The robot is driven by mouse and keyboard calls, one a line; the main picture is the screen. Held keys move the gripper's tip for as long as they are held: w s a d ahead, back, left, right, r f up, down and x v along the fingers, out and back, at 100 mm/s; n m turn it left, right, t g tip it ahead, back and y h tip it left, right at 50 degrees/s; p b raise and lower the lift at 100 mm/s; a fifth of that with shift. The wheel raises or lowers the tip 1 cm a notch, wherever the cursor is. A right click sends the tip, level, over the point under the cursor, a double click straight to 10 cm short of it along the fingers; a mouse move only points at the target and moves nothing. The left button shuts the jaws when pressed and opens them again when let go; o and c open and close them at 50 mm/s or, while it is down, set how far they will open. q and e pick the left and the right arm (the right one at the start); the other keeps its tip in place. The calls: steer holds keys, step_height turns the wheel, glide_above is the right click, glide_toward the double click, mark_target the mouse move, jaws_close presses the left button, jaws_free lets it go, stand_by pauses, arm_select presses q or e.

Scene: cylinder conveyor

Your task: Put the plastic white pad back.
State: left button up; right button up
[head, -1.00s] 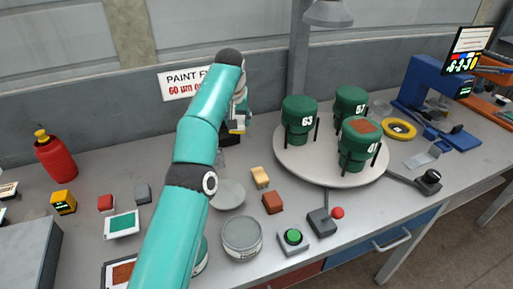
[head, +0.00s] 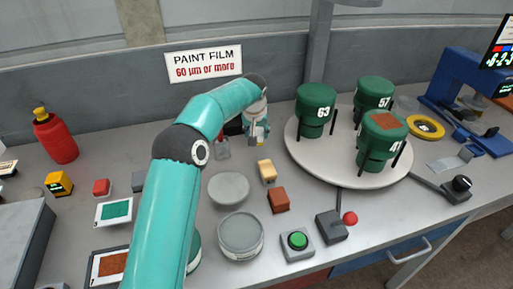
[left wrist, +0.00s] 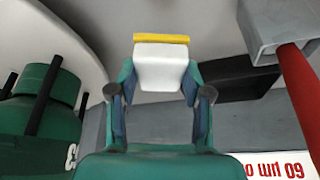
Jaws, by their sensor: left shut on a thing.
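My left gripper (head: 258,133) is near the back of the bench, left of the turntable. In the left wrist view its two fingers (left wrist: 160,78) are shut on the white pad (left wrist: 160,65), a small block with a yellow strip along its far edge. In the head view the pad is small and partly hidden by the gripper, and its yellow strip shows low between the fingers. I cannot tell whether the pad touches the bench. My right gripper is not in view.
The round turntable (head: 300,150) with green numbered pots (head: 315,110) stands close right. A tan block (head: 267,170), a brown block (head: 278,200) and round tins (head: 241,236) lie in front. A black block (head: 232,127) and a small grey block (head: 222,149) sit just left of the gripper.

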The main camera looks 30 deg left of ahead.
mark_target(257, 153)
arm_select(q)
steer(key=shift+f, duration=2.85)
steer(key=shift+f, duration=0.1)
steer(key=o, duration=1.3)
steer(key=shift+d, duration=0.1)
steer(key=shift+o, duration=0.2)
steer(key=b+v, duration=0.1)
steer(key=v, duration=1.1)
